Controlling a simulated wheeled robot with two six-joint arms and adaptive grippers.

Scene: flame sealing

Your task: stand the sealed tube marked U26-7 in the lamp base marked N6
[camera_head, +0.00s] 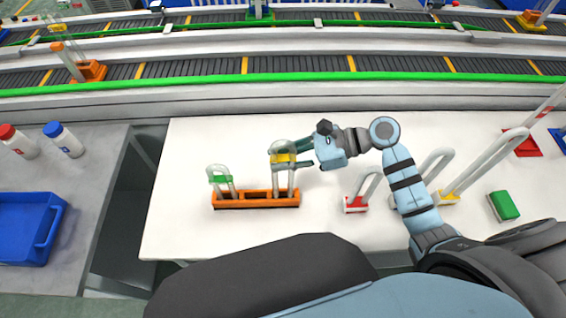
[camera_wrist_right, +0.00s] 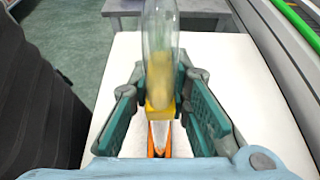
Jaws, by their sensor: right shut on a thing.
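An inverted-U glass tube (camera_head: 281,147) with a yellow band (camera_head: 283,158) stands upright at the right end of the orange rack (camera_head: 243,202). My right gripper (camera_head: 300,155) is shut on this yellow-banded tube from the right. In the right wrist view the tube (camera_wrist_right: 160,45) rises between the gripper's fingers (camera_wrist_right: 163,105). A second U tube with a green band (camera_head: 219,179) stands at the rack's left end. Bent tubes also stand in a red base (camera_head: 355,204) and a yellow base (camera_head: 446,198). I cannot read U26-7 or N6 on anything. My left gripper is out of view.
A green block (camera_head: 504,206) lies at the right, and a red base (camera_head: 526,145) with a slanted tube stands behind it. A blue tray (camera_head: 28,228) and two capped bottles (camera_head: 63,140) are on the left counter. The white table (camera_head: 190,150) is clear behind the rack.

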